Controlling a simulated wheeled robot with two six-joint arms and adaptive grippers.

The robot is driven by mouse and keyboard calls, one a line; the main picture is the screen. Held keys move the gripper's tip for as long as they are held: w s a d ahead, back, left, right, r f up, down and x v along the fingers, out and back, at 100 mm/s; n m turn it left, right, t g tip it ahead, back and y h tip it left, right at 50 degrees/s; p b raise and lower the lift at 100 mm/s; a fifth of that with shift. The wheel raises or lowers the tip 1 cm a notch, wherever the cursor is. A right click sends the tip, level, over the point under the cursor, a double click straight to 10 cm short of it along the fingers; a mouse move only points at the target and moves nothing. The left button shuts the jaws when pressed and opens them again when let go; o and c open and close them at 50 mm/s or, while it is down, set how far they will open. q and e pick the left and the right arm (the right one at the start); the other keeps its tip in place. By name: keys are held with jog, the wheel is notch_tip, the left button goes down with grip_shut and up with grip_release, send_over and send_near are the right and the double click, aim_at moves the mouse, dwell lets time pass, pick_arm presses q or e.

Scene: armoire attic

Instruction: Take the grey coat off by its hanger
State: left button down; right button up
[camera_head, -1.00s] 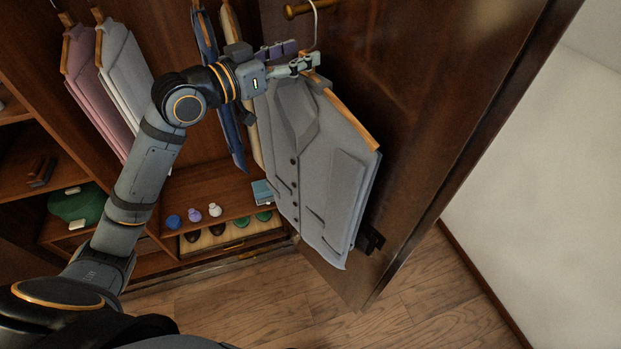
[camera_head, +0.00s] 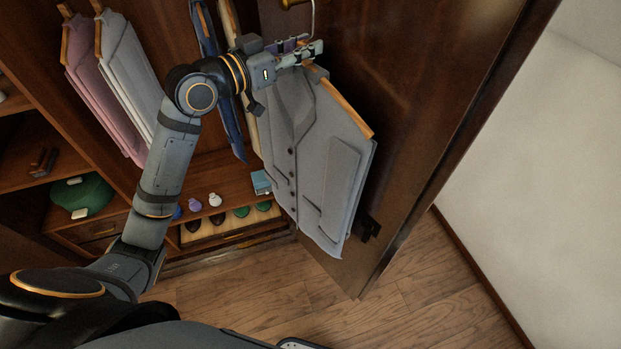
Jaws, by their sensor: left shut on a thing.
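The grey coat (camera_head: 318,170) hangs on a wooden hanger (camera_head: 345,105) in front of the open dark wooden door. The hanger's thin metal hook (camera_head: 313,18) rises toward a brass peg (camera_head: 290,3) at the top edge of the view. Whether the hook rests on the peg or is clear of it I cannot tell. My left gripper (camera_head: 312,50) is shut on the hanger at the base of its hook, above the coat's collar. My right gripper is not in view.
The open armoire holds a pink shirt (camera_head: 100,85), a white shirt (camera_head: 132,65) and a blue garment (camera_head: 221,90). Shoes (camera_head: 240,212) sit in a low tray. A dark latch (camera_head: 368,228) is on the door. The wooden floor (camera_head: 420,305) in front is clear.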

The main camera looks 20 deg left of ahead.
pick_arm(q)
jog(key=shift+r, duration=0.1)
jog(key=shift+w+a+r+p, duration=0.1)
jog(key=shift+w+r+p, duration=0.05)
jog(key=shift+r+p, duration=0.2)
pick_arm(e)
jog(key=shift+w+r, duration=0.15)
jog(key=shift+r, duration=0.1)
pick_arm(q)
jog(key=shift+s+a+f+b, duration=0.2)
jog(key=shift+s+b, duration=0.1)
jog(key=shift+b, duration=0.15)
jog(key=shift+b+v, duration=0.3)
jog(key=shift+v, duration=0.5)
jog(key=shift+d+r, duration=0.1)
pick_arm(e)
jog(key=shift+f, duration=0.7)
